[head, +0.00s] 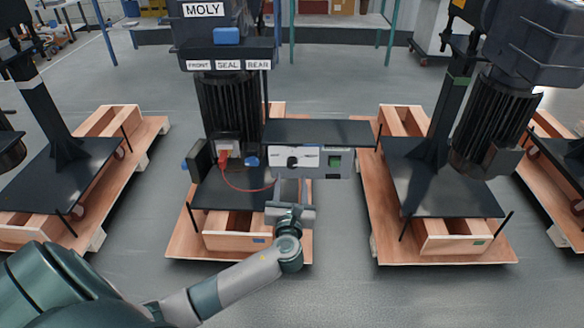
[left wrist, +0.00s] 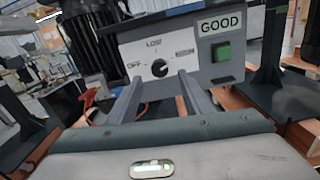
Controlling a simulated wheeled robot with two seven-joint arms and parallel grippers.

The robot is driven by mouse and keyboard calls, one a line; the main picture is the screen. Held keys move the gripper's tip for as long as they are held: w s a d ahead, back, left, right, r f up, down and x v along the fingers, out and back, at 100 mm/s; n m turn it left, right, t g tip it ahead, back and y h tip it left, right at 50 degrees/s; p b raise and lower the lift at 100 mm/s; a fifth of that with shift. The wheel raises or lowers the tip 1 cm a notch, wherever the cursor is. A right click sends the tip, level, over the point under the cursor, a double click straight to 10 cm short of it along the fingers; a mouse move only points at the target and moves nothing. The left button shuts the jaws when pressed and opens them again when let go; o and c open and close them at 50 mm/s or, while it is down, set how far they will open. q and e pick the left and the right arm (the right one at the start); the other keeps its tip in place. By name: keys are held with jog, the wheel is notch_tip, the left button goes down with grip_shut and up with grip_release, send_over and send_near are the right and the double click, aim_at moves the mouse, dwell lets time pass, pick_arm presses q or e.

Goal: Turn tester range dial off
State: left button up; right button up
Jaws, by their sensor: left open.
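The tester (head: 317,169) is a pale grey box mounted under a dark shelf on the middle machine. Its black round range dial (head: 292,161) sits on a white panel and also shows in the left wrist view (left wrist: 160,69). Around the dial I read OFF at left and LOW above; a label at right is too blurred to read. The dial's exact pointing is hard to tell. My left gripper (head: 289,192) is open and empty, just in front of and below the dial. In the left wrist view its fingers (left wrist: 161,80) point at the panel, either side of the dial. My right gripper is not in view.
A green button or display (left wrist: 222,51) sits right of the dial, under a GOOD sign (left wrist: 220,24). A red plug with a cable (head: 224,157) hangs left of the tester. A dark shelf (head: 318,132) overhangs it. Open floor (head: 340,275) lies in front.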

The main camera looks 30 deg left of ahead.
aim_at(292, 166)
pick_arm(q)
jog(key=x, duration=0.6)
jog(key=shift+w+a, duration=0.25)
jog(key=shift+w, duration=0.05)
jog(key=c, duration=1.1)
